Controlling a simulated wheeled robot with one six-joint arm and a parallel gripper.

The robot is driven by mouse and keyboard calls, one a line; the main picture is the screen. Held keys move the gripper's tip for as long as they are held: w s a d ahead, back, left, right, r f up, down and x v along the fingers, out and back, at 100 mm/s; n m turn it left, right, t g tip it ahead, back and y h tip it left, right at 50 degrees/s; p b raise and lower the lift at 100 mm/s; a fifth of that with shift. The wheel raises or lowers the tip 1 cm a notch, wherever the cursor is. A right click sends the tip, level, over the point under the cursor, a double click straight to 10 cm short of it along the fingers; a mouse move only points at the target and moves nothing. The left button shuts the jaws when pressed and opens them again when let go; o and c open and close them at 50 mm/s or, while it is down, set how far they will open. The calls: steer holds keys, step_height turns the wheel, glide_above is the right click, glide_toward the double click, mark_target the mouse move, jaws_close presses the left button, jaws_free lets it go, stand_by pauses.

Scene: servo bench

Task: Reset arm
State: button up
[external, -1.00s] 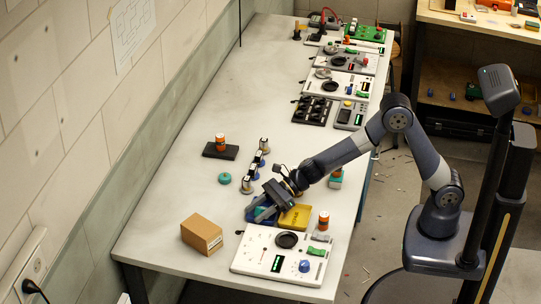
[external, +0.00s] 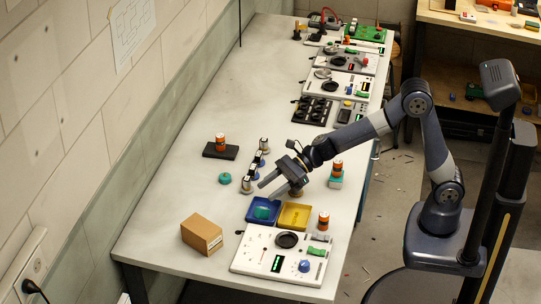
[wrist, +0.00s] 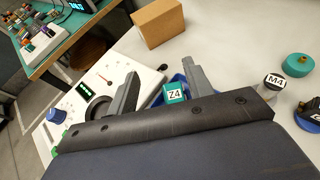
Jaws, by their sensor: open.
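My gripper (external: 275,184) is open and empty, raised above the bench just behind the blue tray. Its two fingers (wrist: 160,90) stand apart in the wrist view, with a teal block labelled Z4 (wrist: 174,93) showing between them, farther off. The blue tray (external: 250,219) lies on the bench and holds a teal item (external: 262,212), apart from my gripper. A yellow tray (external: 294,216) stands beside it on the right.
A cardboard box (external: 202,234) and a white panel with a dial (external: 258,240) lie at the front. Several small cylinders (external: 258,160), a teal disc (external: 225,178) and a dark plate (external: 212,151) are to the left. The bench's far left (external: 270,70) is clear.

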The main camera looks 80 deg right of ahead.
steer(key=shift+r, duration=1.05)
steer(key=shift+f, duration=0.1)
steer(key=b, duration=0.2)
glide_toward(260, 209)
steer(key=x, duration=0.5)
steer(key=shift+w+a, duration=0.1)
steer(key=shift+w, duration=0.15)
steer(key=x, duration=0.5)
steer(key=shift+f, duration=0.5)
steer(key=shift+r+p, duration=0.3)
steer(key=shift+r, duration=0.1)
steer(key=shift+f, duration=0.1)
